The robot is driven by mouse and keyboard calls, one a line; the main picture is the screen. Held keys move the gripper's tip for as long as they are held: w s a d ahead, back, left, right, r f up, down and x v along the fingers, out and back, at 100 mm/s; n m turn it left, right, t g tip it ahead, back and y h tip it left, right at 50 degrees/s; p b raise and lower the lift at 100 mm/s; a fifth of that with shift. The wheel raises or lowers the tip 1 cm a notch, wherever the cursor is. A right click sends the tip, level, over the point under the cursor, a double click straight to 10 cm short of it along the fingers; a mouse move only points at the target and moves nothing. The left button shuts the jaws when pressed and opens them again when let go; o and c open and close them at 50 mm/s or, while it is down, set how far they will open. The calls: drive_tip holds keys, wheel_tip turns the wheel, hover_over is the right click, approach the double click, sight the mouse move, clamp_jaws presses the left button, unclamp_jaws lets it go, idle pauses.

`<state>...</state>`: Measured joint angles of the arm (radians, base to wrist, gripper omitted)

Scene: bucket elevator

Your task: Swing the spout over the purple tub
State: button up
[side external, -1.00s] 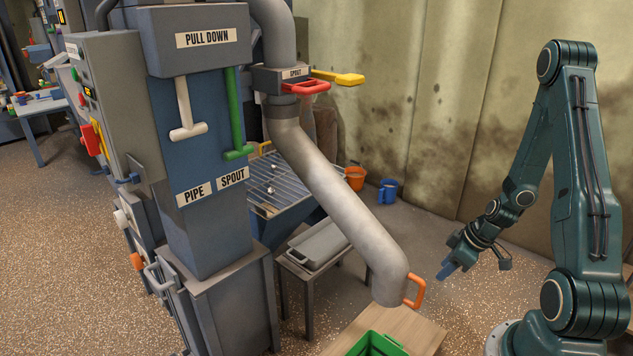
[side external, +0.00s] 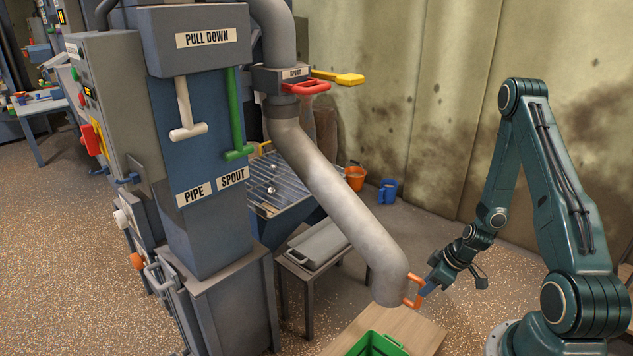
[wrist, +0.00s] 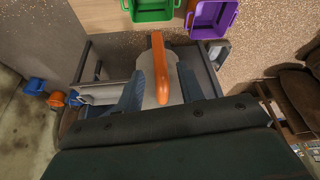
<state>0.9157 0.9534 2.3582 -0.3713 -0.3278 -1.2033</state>
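The grey spout pipe (side external: 340,205) slopes down to the right from its SPOUT collar, with its lower end above a wooden surface. An orange handle (side external: 412,278) is on that end; it also shows in the wrist view (wrist: 159,58). My gripper (side external: 424,291) is at the handle in the side view. In the wrist view its blue fingers (wrist: 160,76) stand open on either side of the handle, with gaps visible. The purple tub (wrist: 194,24) is at the top of the wrist view, right of a green tub (wrist: 152,17). The purple tub is not visible in the side view.
The green tub (side external: 373,343) stands on the wooden surface (side external: 410,330) below the spout. A grey tray (side external: 315,245) rests on a stand behind the pipe. Red (side external: 305,88) and yellow (side external: 345,77) levers project from the collar.

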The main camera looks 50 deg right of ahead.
sight(416, 303)
drive_tip(key=shift+x, duration=2.75)
clamp_jaws()
